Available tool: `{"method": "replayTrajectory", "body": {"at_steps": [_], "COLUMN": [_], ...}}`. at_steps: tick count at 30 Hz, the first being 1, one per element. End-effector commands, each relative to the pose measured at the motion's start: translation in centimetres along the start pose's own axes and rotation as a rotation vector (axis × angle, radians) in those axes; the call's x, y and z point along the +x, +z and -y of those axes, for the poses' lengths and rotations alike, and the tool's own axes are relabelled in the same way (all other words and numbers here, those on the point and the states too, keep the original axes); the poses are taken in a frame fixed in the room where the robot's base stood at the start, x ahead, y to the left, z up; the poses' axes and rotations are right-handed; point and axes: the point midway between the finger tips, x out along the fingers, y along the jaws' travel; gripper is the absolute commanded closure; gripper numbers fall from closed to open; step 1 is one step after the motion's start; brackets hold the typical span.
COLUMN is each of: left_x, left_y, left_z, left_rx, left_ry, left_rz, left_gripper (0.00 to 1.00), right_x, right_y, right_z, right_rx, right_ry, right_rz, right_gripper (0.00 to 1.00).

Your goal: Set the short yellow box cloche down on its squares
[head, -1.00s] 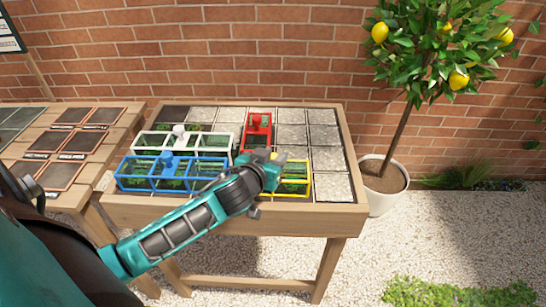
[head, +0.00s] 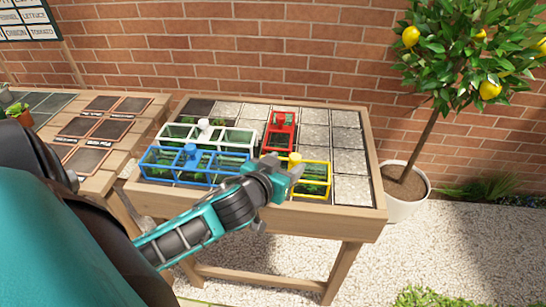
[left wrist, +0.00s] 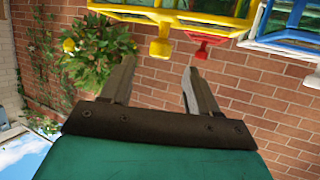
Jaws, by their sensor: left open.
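The short yellow box cloche (head: 315,181) stands on the squares at the front of the potting table, right of the blue cloche, with green plants showing inside. Its yellow knob (head: 295,158) is on top. In the left wrist view the knob (left wrist: 160,48) hangs upside down beyond the fingertips, apart from them. My left gripper (head: 283,165) is beside the cloche, at its left front; its fingers (left wrist: 155,75) are spread with nothing between them. The near left part of the cloche is hidden behind the gripper. My right gripper is not in view.
A long blue cloche (head: 190,165) is left of the yellow one, a white cloche (head: 205,135) behind it, and a red cloche (head: 281,133) behind the yellow one. Bare gravel squares (head: 350,162) lie to the right. A potted lemon tree (head: 404,195) stands beyond the table's right edge.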

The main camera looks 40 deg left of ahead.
Motion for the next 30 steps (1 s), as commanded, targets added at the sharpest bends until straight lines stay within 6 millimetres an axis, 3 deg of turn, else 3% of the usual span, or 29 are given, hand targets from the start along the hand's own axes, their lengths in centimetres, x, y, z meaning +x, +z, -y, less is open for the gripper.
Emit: {"method": "replayTrajectory", "body": {"at_steps": [6,14,17,24,27,30], "left_x": [-3.8,-5.7,-5.6,-6.5,-7.3,-7.8], "left_y": [0.1,0.5,3.2,13.9,16.6,18.0], "left_z": [0.0,-0.1,-1.1,-6.5,-8.2,-9.1], "left_rx": [-0.002,0.004,0.036,0.146,0.17,0.186], "left_ry": [0.0,0.006,0.045,0.244,0.299,0.325], "left_rz": [0.002,0.009,0.065,0.222,0.243,0.249], "left_gripper": [0.4,0.4,0.4,0.4,0.4,0.4], "right_x": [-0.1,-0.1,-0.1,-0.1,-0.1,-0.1], "right_y": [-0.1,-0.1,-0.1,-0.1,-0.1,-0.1], "right_z": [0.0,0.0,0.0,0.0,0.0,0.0], "right_rx": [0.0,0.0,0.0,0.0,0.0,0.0], "right_ry": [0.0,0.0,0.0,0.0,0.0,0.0], "right_rz": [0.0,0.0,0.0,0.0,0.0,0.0], "right_gripper": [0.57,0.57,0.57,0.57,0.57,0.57]}}
